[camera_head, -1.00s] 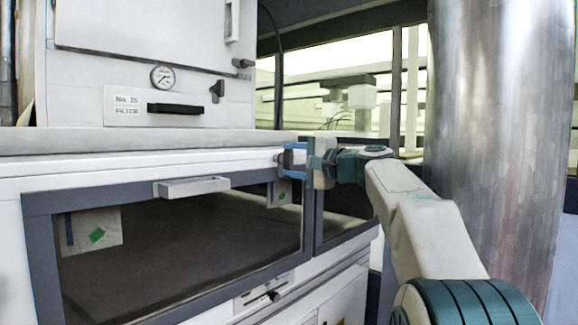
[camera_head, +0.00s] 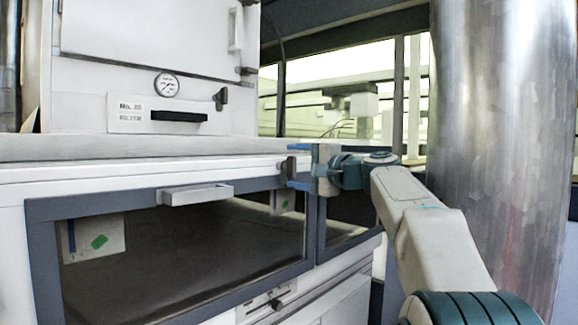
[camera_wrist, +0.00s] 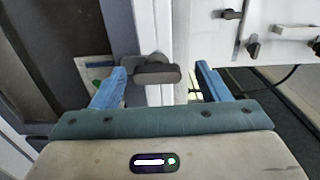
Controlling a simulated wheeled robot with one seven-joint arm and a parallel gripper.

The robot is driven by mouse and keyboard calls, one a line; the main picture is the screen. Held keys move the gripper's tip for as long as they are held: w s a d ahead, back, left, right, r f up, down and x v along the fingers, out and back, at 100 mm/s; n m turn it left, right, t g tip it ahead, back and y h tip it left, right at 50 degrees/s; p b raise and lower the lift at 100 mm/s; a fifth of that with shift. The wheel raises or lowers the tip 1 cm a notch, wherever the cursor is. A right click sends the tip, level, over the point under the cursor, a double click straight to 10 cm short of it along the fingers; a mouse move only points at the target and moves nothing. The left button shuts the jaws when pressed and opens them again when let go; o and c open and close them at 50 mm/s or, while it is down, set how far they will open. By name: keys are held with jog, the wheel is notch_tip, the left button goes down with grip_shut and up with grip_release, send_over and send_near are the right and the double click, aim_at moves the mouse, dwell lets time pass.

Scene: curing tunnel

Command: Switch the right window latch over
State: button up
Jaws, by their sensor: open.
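The right window latch (camera_head: 290,167) is a small dark knob at the upper right corner of the grey-framed window (camera_head: 190,240). In the wrist view the latch (camera_wrist: 157,72) shows as a dark grey handle lying crosswise on a pale post. My gripper (camera_head: 297,166) is open at the latch, with one blue finger above it and one below in the head view. In the wrist view my gripper (camera_wrist: 162,82) has a finger on each side of the latch, with gaps visible. I cannot tell whether a finger touches it.
A white pull handle (camera_head: 195,193) juts from the window's top edge. The white upper cabinet has a gauge (camera_head: 166,84), a black handle (camera_head: 179,116) and a small dark latch (camera_head: 221,98). A large metal cylinder (camera_head: 500,140) stands at the right, close to my arm.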

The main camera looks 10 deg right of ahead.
jog(key=v, duration=1.3)
jog(key=shift+s+b, duration=0.25)
jog(key=shift+b, duration=0.15)
jog(key=shift+a+r, duration=0.1)
jog(key=s+a+f+n+g+h+p, duration=0.35)
jog(key=s+a+f+g+p, duration=0.35)
jog(key=a+f+p, duration=0.4)
jog(key=s+d+f+n+g+h+p, duration=0.2)
jog(key=s+f, duration=0.4)
jog(key=s, duration=0.3)
jog(key=s+d+f+n+g+h+p, duration=0.1)
jog(key=s+f+n+g+h+p, duration=0.1)
jog(key=s+f+n+h+p, duration=0.3)
jog(key=s+f+p, duration=0.1)
jog(key=s+f, duration=0.1)
jog(key=s, duration=0.2)
jog(key=shift+d+f+g+p, duration=0.2)
jog(key=shift+d+g+p, duration=0.15)
jog(key=shift+d+g, duration=0.05)
jog(key=shift+a, duration=0.1)
